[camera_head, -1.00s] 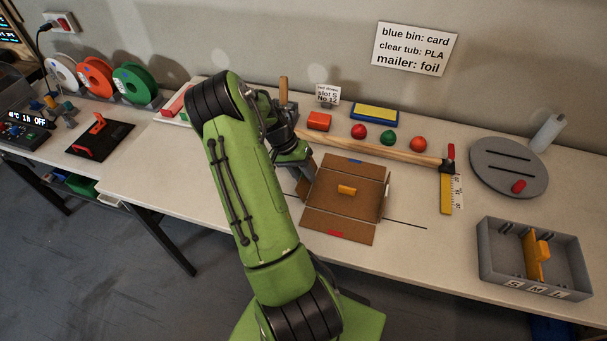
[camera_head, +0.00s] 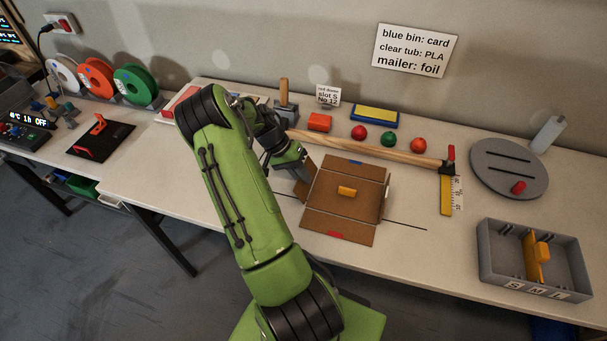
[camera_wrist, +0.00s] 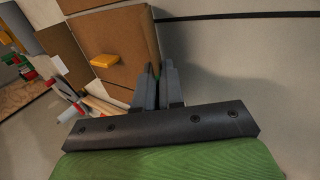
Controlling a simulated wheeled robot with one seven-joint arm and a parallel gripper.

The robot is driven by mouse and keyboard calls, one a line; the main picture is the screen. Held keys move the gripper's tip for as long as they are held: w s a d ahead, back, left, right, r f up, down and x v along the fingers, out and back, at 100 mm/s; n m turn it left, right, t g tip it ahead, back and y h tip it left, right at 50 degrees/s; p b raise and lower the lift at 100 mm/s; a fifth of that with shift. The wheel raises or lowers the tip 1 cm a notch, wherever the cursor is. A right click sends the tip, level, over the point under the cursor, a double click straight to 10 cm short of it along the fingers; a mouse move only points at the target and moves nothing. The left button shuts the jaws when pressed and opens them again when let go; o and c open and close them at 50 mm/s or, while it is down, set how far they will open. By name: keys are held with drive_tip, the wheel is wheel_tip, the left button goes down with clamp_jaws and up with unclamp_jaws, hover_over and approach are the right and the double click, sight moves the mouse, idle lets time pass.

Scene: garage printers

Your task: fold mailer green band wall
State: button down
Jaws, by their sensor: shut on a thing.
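The brown cardboard mailer (camera_head: 345,207) lies open on the workbench, with a small yellow block (camera_head: 347,191) on its base. Its near flap has a red band (camera_head: 335,234), its far flap a blue band (camera_head: 356,162). The left wall (camera_head: 304,186) is tilted up from the bench beside the base. My gripper (camera_head: 296,171) is at that wall's outer edge, shut on it. In the wrist view, my gripper (camera_wrist: 158,76) meets the cardboard (camera_wrist: 118,36) where a thin green strip (camera_wrist: 157,40) shows. The fingers hide most of that band.
Behind the mailer lie a long wooden-handled tool (camera_head: 375,151) and several coloured balls (camera_head: 388,138). A yellow ruler (camera_head: 446,195) and grey divided bin (camera_head: 496,270) stand at right. The bench in front of the mailer is clear.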

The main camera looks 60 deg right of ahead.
drive_tip(key=shift+w+a+f+g+h+b, duration=0.1)
drive_tip(key=shift+w+f+g+h+b, duration=0.25)
drive_tip(key=shift+g, duration=0.8)
drive_tip(key=shift+w+f+g+h+b, duration=0.15)
drive_tip(key=shift+w+f+g, duration=0.35)
drive_tip(key=shift+g, duration=0.65)
drive_tip(key=c, duration=1.3)
unclamp_jaws()
drive_tip(key=shift+r, duration=0.1)
